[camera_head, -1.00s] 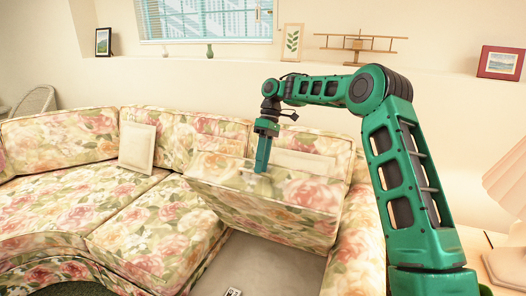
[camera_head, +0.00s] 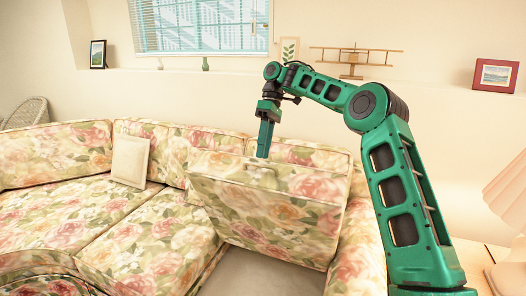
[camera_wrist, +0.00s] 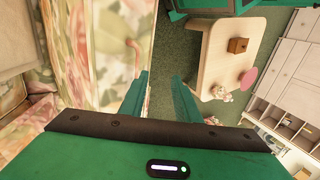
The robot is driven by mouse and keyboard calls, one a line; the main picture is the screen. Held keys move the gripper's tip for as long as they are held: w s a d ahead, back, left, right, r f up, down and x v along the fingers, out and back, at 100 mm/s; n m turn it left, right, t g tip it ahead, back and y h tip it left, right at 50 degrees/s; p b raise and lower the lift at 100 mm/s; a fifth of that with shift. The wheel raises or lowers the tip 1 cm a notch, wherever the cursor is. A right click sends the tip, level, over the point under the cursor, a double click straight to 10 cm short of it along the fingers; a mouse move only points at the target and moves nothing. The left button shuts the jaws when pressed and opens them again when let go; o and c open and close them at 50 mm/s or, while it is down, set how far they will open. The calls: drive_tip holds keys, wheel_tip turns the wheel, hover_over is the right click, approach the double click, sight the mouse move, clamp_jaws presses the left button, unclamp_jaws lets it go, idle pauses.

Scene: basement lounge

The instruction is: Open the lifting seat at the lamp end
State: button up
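The lifting seat (camera_head: 265,212), a floral cushion at the lamp end of the sofa, stands tilted steeply up, near the backrest. Bare grey base (camera_head: 255,278) shows under it. My gripper (camera_head: 263,154) points down at the seat's upper edge. In the wrist view my gripper (camera_wrist: 160,78) has its two fingers apart, with green carpet visible between them. The seat's floral face (camera_wrist: 105,50) lies to the left of the fingers. A pinkish pull loop (camera_wrist: 134,58) on it is just beyond the left finger. I cannot tell whether a finger touches the seat.
The pink lamp (camera_head: 508,195) stands on a side table at the right. A cream pillow (camera_head: 130,160) leans on the sofa's left backrest. The wrist view shows a pale wooden table (camera_wrist: 225,65) with a brown box (camera_wrist: 238,45), and white shelves (camera_wrist: 285,80) at the right.

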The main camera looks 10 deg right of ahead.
drive_tip(key=c, duration=0.7)
drive_tip(key=shift+w+d+r+m, duration=0.1)
drive_tip(key=shift+d+m, duration=0.3)
drive_tip(key=shift+m, duration=0.3)
clamp_jaws()
drive_tip(key=d+r+m+t+h, duration=0.2)
drive_tip(key=d+r+m+t, duration=0.1)
drive_tip(key=d+m, duration=0.65)
drive_tip(key=d+r+m+t+h, duration=0.25)
drive_tip(key=d+m, duration=0.45)
drive_tip(key=d, duration=0.6)
drive_tip(key=shift+y, duration=0.25)
drive_tip(key=shift+s+a+f, duration=0.25)
drive_tip(key=shift+s+f, duration=0.25)
drive_tip(key=shift+f, duration=1.25)
drive_tip(key=shift+s+a+f, duration=0.3)
drive_tip(key=shift+s+f, duration=0.25)
drive_tip(key=shift+f, duration=1.15)
drive_tip(key=shift+s+a+f, duration=0.25)
drive_tip(key=shift+s+f, duration=0.25)
drive_tip(key=shift+f, duration=1.25)
